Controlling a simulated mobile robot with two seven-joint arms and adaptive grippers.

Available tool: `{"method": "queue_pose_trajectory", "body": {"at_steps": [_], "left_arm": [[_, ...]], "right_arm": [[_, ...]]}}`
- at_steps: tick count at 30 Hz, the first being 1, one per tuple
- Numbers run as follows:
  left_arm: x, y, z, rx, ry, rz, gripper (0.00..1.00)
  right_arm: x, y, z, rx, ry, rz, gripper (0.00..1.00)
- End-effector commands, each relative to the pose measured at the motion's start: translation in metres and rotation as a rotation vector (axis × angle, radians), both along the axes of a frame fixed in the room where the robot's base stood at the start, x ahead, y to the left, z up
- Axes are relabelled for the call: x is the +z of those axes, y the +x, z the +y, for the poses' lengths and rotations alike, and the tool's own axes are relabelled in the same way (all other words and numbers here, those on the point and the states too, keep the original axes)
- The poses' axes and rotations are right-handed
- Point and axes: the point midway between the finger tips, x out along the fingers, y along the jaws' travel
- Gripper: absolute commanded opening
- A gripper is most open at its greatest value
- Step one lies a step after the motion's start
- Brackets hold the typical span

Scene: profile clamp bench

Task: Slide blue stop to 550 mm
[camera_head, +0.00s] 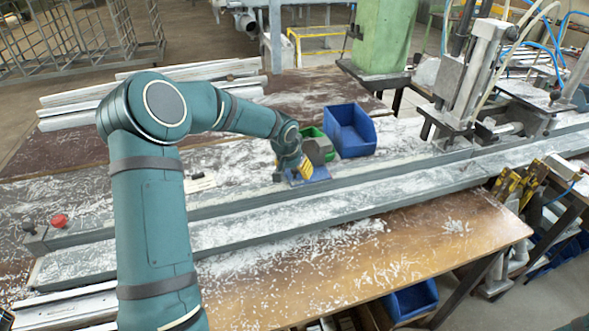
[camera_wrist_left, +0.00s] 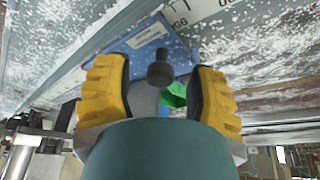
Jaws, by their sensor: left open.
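The blue stop (camera_head: 319,174) sits on the long grey rail (camera_head: 235,204) in the middle of the head view. In the left wrist view the blue stop (camera_wrist_left: 143,42) shows a white label, and a dark round knob (camera_wrist_left: 160,70) stands out from it. My left gripper (camera_head: 303,168) is at the stop and hides part of it. In the left wrist view my left gripper (camera_wrist_left: 160,88) is open, with one yellow finger on each side of the knob. I cannot tell whether the fingers touch it. My right gripper is not in view.
A blue bin (camera_head: 352,138) and a green bin stand just behind the stop. A red knob (camera_head: 59,220) is near the rail's left end. A clamp machine (camera_head: 470,85) stands over the rail at right. White chips cover the bench; a pale scale strip (camera_wrist_left: 207,10) runs beside the stop.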

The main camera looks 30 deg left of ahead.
Motion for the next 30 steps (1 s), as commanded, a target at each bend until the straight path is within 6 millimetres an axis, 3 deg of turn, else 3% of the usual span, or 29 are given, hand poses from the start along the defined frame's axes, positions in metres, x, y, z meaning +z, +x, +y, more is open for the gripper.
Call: {"method": "queue_pose_trajectory", "body": {"at_steps": [2, 6, 7, 21, 26, 30], "left_arm": [[0.0, 0.0, 0.0, 0.0, 0.0, 0.0, 0.55], [0.0, 0.0, 0.0, 0.0, 0.0, 0.0, 0.06], [0.0, 0.0, 0.0, 0.0, 0.0, 0.0, 0.0], [-0.001, 0.003, -0.004, -0.002, -0.001, -0.001, 0.0], [-0.001, 0.019, -0.018, -0.004, -0.001, -0.002, 0.0], [-0.002, 0.045, -0.041, -0.007, -0.001, -0.003, 0.0]], "right_arm": [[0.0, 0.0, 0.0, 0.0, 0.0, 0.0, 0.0], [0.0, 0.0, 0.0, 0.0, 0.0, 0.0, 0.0], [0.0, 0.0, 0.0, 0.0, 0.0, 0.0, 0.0], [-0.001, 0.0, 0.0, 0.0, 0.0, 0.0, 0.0], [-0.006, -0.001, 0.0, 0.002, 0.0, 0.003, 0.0], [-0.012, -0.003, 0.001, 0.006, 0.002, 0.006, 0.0]]}}
